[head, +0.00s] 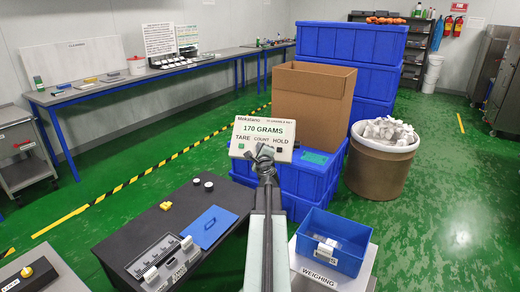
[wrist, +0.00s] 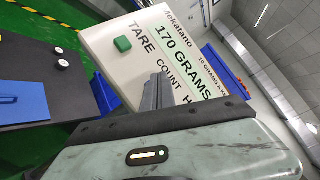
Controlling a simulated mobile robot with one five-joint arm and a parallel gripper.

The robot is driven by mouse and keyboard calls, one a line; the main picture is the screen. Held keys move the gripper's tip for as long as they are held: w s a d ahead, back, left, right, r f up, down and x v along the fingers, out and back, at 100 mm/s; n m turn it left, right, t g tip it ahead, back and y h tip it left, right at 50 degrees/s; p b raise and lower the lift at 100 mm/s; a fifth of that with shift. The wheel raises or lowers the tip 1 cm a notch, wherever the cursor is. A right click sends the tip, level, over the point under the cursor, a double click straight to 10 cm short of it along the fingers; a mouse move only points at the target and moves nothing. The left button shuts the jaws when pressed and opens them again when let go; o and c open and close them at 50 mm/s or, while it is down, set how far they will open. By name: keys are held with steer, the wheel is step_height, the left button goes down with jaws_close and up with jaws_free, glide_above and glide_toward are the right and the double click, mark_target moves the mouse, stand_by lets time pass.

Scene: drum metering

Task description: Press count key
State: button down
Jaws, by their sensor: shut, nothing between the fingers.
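The scale display (head: 263,127) is a pale box reading 170 GRAMS, with TARE, COUNT and HOLD labels. It also shows tilted in the wrist view (wrist: 112,22). The green TARE key (wrist: 122,44) is in plain sight at its left. The green HOLD key (head: 282,150) shows at the right in the head view. The COUNT key itself is hidden behind my gripper in both views. My gripper (head: 264,151) is shut and empty, its tips in front of the COUNT area. I cannot tell whether they touch the panel.
A blue bin (head: 345,237) stands on the weighing platform at the lower right. Blue crates (head: 301,176) and an open cardboard box (head: 312,92) stand behind the display. A dark table (head: 128,238) with a blue plate (head: 206,227) is at the left.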

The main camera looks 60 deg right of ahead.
stand_by(0.5)
steer(key=shift+s+a+r+p, duration=0.15)
steer(key=shift+a+r+p, duration=0.3)
steer(key=shift+p, duration=0.05)
steer(key=a+r+p, duration=0.1)
steer(key=s+a+r+p, duration=0.1)
steer(key=a+r+p, duration=0.1)
steer(key=shift+s+a+r, duration=0.1)
steer(key=shift+a+r, duration=0.05)
steer(key=shift+r, duration=0.1)
stand_by(0.4)
stand_by(0.5)
